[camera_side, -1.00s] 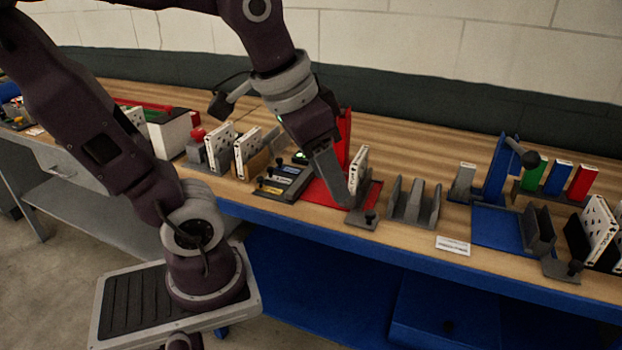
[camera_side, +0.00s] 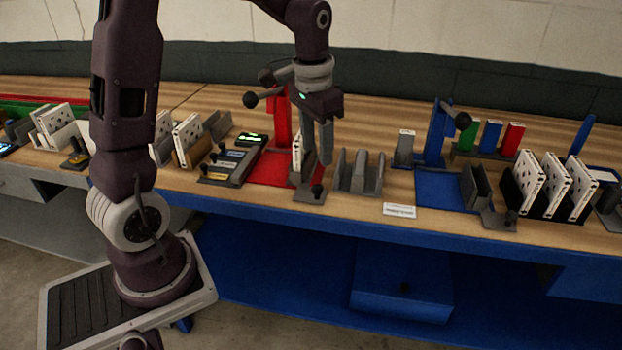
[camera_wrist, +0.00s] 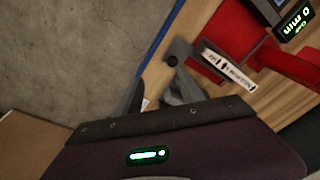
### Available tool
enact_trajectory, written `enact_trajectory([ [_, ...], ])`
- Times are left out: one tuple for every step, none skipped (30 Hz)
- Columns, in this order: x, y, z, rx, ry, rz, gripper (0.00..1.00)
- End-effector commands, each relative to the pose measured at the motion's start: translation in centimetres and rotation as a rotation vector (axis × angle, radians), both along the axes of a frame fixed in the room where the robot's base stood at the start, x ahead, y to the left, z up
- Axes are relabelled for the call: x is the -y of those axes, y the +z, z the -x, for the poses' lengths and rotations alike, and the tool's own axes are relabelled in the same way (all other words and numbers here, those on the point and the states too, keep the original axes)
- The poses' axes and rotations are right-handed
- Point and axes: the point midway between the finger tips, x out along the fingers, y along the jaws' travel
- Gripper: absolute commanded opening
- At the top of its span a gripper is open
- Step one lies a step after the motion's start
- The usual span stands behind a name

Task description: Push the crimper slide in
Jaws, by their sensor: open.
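The red crimper (camera_side: 280,118) stands on its red base near the middle of the bench in the side view, and its red body (camera_wrist: 285,62) shows in the wrist view. A white boxed filter (camera_wrist: 228,68) stands at the slide, partly hidden by my gripper in the side view. My gripper (camera_side: 318,158) is open and points down just above the slide, behind the knob. I cannot tell whether it touches anything.
A grey slotted holder (camera_side: 359,174) is close on the right. A blue press (camera_side: 437,135) and a rack of white filters (camera_side: 545,184) stand farther right. A panel with a green display (camera_side: 251,139) is on the left. A white label (camera_side: 399,210) lies at the front edge.

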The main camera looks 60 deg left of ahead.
Motion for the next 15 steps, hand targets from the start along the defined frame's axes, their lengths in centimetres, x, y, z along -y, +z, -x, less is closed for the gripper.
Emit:
enact_trajectory([
  [-1.3,-2.0,-1.0,-0.036,0.004,0.014,0.47],
  [-1.9,-2.9,-1.5,-0.049,0.004,0.020,0.47],
  [-2.6,-3.9,-2.0,-0.064,0.003,0.026,0.47],
  [-2.9,-4.5,-2.2,-0.071,0.002,0.030,0.47],
  [-3.2,-4.9,-2.4,-0.076,0.003,0.033,0.47],
  [-3.4,-5.4,-2.5,-0.082,0.002,0.036,0.47],
  [-3.5,-5.8,-2.5,-0.084,0.002,0.037,0.47],
  [-3.5,-6.2,-2.5,-0.086,0.001,0.038,0.47],
  [-3.5,-6.9,-2.5,-0.086,0.001,0.038,0.47],
  [-3.4,-7.5,-2.5,-0.087,0.001,0.038,0.47],
  [-3.4,-8.1,-2.4,-0.088,0.000,0.038,0.47],
  [-3.4,-9.0,-2.5,-0.087,0.000,0.038,0.47],
  [-3.4,-9.5,-2.4,-0.087,0.000,0.038,0.47],
  [-3.4,-10.1,-2.4,-0.088,0.000,0.039,0.47],
  [-3.4,-10.7,-2.5,-0.086,0.000,0.038,0.47],
])
